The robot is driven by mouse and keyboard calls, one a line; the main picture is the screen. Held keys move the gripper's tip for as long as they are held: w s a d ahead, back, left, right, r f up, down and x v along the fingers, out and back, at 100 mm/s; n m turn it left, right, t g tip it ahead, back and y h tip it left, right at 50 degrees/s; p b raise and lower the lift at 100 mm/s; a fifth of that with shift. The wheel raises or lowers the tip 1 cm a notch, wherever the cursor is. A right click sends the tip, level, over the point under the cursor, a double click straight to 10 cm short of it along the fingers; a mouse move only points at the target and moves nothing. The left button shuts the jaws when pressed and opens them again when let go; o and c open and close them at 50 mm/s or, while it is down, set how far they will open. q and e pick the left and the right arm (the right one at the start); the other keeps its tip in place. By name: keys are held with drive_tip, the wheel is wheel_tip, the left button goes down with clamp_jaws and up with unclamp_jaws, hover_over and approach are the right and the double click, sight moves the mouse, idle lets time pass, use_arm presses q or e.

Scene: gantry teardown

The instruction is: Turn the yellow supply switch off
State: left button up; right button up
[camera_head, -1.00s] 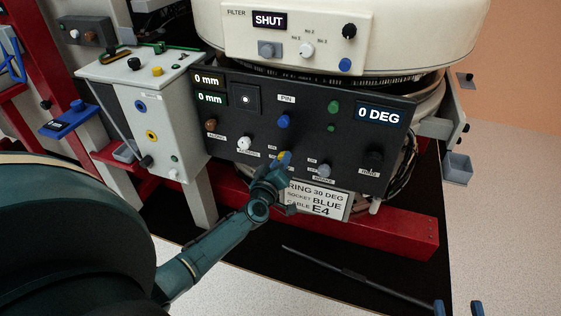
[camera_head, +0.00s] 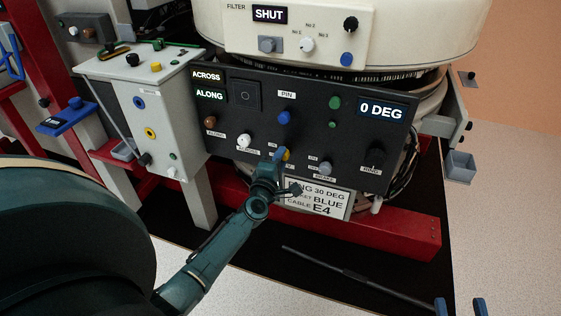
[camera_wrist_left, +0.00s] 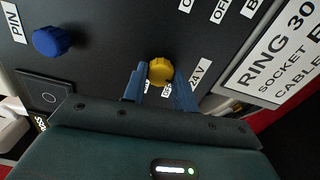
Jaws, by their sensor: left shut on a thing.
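The yellow supply switch (camera_head: 286,155) is a small yellow knob low on the black control panel (camera_head: 345,148). In the left wrist view the yellow switch (camera_wrist_left: 160,70) sits between the two blue fingertips, next to a "24 V" label. My left gripper (camera_head: 279,156) is at the panel face and shut on this switch; its fingers partly hide the knob and the labels around it. The left gripper also shows in the left wrist view (camera_wrist_left: 159,91). Only the two blue fingertips of my right gripper (camera_head: 460,306) show at the bottom right, apart and empty.
The blue PIN knob (camera_head: 284,118), a white knob (camera_head: 244,141) and a grey knob (camera_head: 325,168) are nearby on the panel. A white sign (camera_head: 320,199) hangs just below. A grey box (camera_head: 160,110) stands left; a dark rod (camera_head: 350,273) lies on the floor.

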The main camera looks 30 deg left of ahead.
use_arm(q)
drive_tip(key=shift+f+n, duration=0.1)
drive_tip(key=shift+n, duration=0.8)
drive_tip(key=o, duration=1)
drive_tip(key=p+v, duration=0.1)
drive_tip(key=v, duration=1.2)
drive_tip(key=shift+s+d, duration=0.1)
drive_tip(key=shift+d, duration=0.05)
